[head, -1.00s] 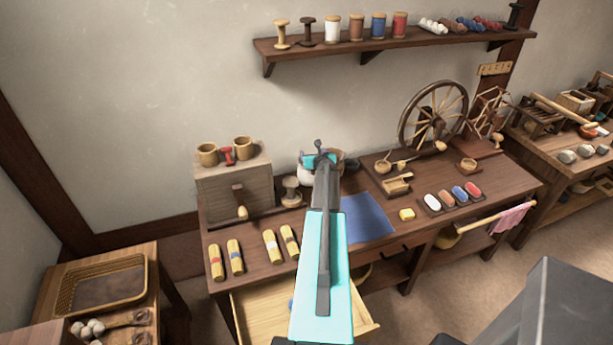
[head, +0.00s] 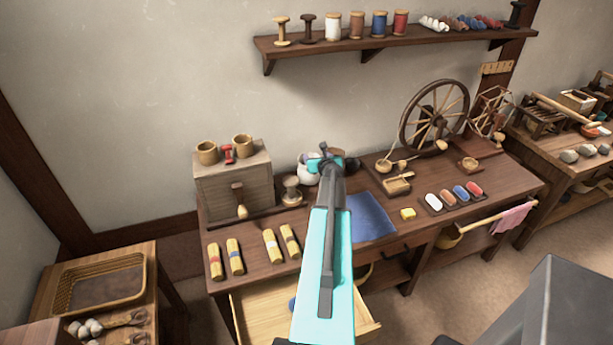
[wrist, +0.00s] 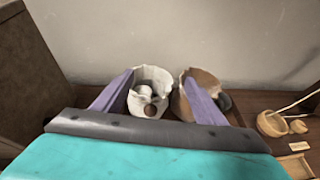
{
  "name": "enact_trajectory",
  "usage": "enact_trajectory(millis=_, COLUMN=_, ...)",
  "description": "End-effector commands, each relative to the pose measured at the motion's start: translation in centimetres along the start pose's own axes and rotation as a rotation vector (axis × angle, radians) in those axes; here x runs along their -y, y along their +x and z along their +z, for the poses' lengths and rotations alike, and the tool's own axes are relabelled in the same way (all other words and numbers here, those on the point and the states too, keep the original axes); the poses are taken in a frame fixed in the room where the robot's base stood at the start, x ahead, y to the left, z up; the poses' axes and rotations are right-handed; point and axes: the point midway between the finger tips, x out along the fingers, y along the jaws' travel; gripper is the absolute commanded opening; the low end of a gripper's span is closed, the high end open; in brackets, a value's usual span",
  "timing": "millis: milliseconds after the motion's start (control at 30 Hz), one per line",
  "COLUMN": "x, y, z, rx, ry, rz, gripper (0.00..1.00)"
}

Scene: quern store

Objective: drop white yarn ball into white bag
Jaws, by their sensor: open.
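The white bag (wrist: 137,104) stands open at the back of the workbench, against the wall. In the head view the white bag (head: 306,175) shows partly behind my gripper (head: 327,152). In the wrist view my gripper (wrist: 159,77) is open, its two purple fingers apart, with nothing held between them. The white bag is seen between the fingers, the left finger overlapping its edge. A pale round thing (wrist: 145,90), looking like a white yarn ball, shows inside the bag's mouth. A round brown spot is on the bag's front.
A brown bag (wrist: 186,105) stands just right of the white one, partly behind the right finger. A wooden cabinet (head: 234,184) is to the left. A blue cloth (head: 369,217) lies to the right. An open drawer (head: 262,308) juts out in front.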

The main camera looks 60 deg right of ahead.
Motion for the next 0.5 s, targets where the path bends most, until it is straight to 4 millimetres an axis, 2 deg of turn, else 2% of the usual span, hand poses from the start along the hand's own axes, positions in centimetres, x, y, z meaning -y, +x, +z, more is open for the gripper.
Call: enact_trajectory(millis=500, x=0.0, y=-4.8, z=0.0, rx=0.001, ry=0.0, rz=-0.001, gripper=0.66)
